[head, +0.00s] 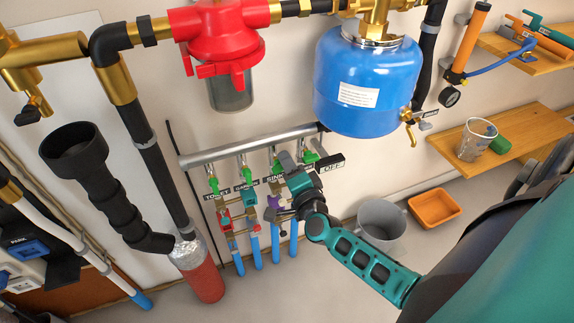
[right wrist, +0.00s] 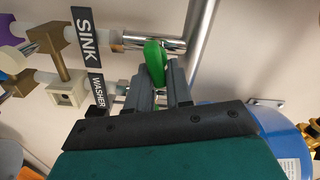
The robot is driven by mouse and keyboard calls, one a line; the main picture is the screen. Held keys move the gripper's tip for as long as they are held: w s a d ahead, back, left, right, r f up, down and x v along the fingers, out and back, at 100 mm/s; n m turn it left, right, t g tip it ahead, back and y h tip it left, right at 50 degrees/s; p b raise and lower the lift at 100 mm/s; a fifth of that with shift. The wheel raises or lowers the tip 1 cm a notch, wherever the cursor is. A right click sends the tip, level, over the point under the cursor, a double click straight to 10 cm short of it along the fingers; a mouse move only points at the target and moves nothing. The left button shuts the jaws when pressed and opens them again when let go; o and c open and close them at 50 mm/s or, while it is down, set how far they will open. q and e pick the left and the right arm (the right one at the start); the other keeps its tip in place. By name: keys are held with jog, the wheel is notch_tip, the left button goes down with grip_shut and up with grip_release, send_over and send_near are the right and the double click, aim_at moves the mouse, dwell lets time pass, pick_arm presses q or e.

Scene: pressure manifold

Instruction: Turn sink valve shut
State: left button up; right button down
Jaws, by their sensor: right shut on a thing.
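The sink valve has a green handle, seen in the right wrist view (right wrist: 152,52) beside the black SINK label (right wrist: 87,34). The handle looks turned roughly crosswise to its short metal pipe. My right gripper (right wrist: 160,72) is shut on this handle, one grey finger on each side. In the head view my right gripper (head: 287,162) reaches in from the lower right to the row of valves below the grey manifold pipe (head: 240,146). It partly hides the SINK label (head: 268,173) and the valve there. My left gripper is not in view.
Other green handles sit close by, at the toilet (head: 213,185) and at the left neighbour (head: 243,173). The WASHER label (right wrist: 97,90) is beside the gripper. A blue tank (head: 352,75) hangs to the upper right. A grey bucket (head: 381,219) and orange tub (head: 434,207) stand below.

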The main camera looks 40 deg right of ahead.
jog(key=shift+a+f+m+b, duration=0.1)
jog(key=shift+f+m+b, duration=0.2)
jog(key=shift+m, duration=0.45)
jog(key=shift+f+m+b, duration=0.15)
jog(key=shift+m+b, duration=0.1)
jog(key=shift+m, duration=0.5)
jog(key=c, duration=1.4)
grip_release()
jog(key=shift+o, duration=1.3)
jog(key=shift+r, duration=0.1)
jog(key=shift+s, duration=0.1)
jog(key=p+v, duration=0.1)
jog(key=v, duration=1.1)
jog(key=shift+s, duration=0.4)
